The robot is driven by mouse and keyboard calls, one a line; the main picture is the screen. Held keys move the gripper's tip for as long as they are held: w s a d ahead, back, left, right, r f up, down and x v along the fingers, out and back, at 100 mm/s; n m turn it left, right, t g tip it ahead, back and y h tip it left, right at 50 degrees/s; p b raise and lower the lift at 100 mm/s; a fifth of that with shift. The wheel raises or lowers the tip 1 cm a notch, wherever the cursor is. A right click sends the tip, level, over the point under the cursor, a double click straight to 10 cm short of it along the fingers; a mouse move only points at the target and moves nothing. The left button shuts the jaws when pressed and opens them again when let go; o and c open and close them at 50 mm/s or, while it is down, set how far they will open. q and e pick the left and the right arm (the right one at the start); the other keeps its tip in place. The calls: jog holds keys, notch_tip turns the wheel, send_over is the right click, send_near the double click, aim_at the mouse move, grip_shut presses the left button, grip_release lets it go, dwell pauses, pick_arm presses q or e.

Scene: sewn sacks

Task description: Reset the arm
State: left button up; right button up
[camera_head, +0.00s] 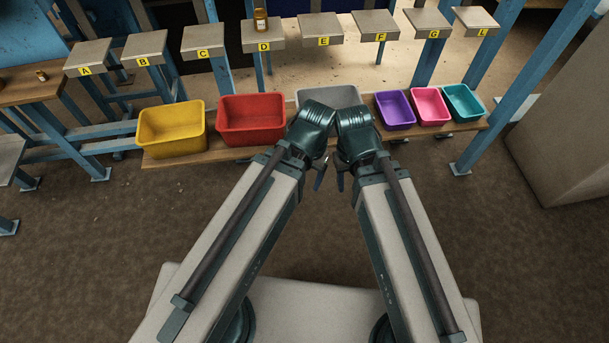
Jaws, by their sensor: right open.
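Both of my arms reach forward from the bottom of the head view, and their dark green wrists nearly meet at the middle. My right gripper (341,177) shows only as a small dark piece below the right wrist; it is open, and I see nothing held in it. My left gripper (320,174) is mostly hidden under the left wrist, with only a small sliver showing, so its jaws cannot be made out. Both wrists appear in front of the grey bin (328,97) and cover part of it.
A low wooden shelf carries a yellow bin (172,130), a red bin (251,119), a purple bin (395,110), a pink bin (430,106) and a teal bin (464,102). Lettered grey platforms stand behind. A small brown jar (261,20) is on platform D (264,37). Brown floor is clear either side.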

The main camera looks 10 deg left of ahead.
pick_arm(q)
jog(key=shift+r, duration=0.1)
notch_tip(320, 180, up, 16)
jog(key=p, duration=1.5)
jog(key=shift+p, duration=0.4)
jog(key=shift+f, duration=0.25)
jog(key=shift+o, duration=0.2)
dwell(0.8)
